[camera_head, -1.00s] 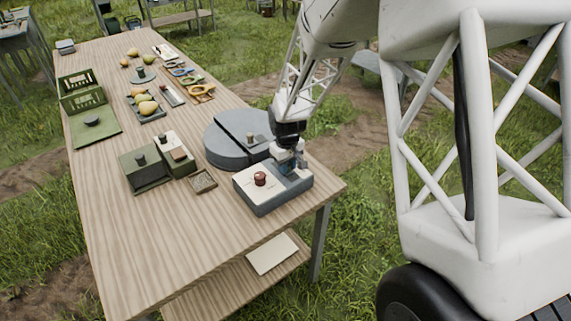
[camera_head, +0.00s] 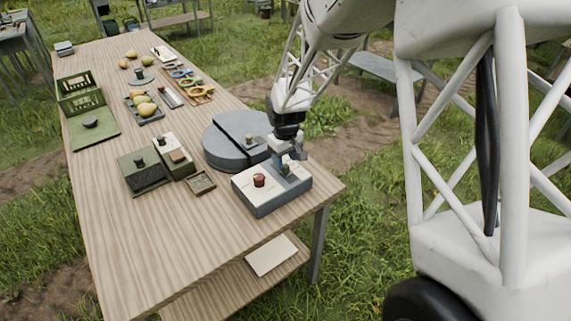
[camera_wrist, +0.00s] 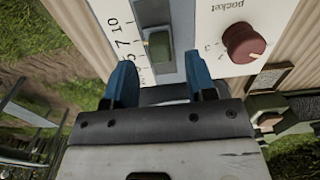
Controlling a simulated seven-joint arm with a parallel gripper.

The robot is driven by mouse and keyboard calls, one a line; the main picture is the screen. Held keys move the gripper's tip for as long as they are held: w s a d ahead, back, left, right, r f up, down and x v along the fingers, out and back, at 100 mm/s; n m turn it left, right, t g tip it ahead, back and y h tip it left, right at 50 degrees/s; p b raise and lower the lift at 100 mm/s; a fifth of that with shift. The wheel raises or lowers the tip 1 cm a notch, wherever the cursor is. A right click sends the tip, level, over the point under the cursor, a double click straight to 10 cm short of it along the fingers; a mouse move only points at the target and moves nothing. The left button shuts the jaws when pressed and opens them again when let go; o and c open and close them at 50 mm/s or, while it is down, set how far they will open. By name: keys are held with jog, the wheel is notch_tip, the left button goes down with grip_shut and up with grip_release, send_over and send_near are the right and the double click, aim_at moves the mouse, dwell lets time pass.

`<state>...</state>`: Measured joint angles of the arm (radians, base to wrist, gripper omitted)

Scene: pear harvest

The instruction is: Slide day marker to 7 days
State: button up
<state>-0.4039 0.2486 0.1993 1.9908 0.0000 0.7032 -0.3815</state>
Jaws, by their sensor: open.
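A grey box (camera_head: 262,206) with a white top panel stands at the near right of the table. In the wrist view its day marker, a green block (camera_wrist: 159,46), sits in a grey slot beside a white scale (camera_wrist: 124,42) with 10, 7 and 5 readable. The marker's pale left edge lies roughly level with the 7; I cannot tell the exact tick. My gripper (camera_wrist: 160,58) is open, its blue fingers apart on either side of the slot line, with the marker beyond the tips and not gripped. In the head view my gripper (camera_head: 291,156) is above the box's far right part.
A red-brown knob (camera_wrist: 244,43) marked "pocket" is on the panel, right of the slot in the wrist view. A round grey device (camera_head: 224,150) stands close behind the box. A small brown tray (camera_head: 201,183) and a green box (camera_head: 143,175) lie left. The near tabletop is clear.

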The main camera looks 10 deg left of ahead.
aim_at(287, 166)
jog(key=shift+r, duration=2.15)
jog(key=shift+d, duration=0.1)
jog(key=shift+s+d+r, duration=0.1)
jog(key=shift+d+r, duration=0.05)
jog(key=shift+r, duration=0.05)
jog(key=s+d+r+m+t, duration=0.1)
jog(key=s+d+r+m, duration=0.3)
jog(key=s+d+r, duration=1.15)
jog(key=s+d+r+m, duration=0.1)
jog(key=s+d+m, duration=0.1)
jog(key=s+d, duration=0.4)
jog(key=s+d+r+m+t, duration=0.1)
jog(key=s+d+m, duration=0.2)
jog(key=s, duration=1.1)
jog(key=d, duration=0.3)
jog(key=shift+s+d+r+t, duration=0.2)
jog(key=shift+s+d+t, duration=0.05)
jog(key=shift+t, duration=0.05)
dwell(0.9)
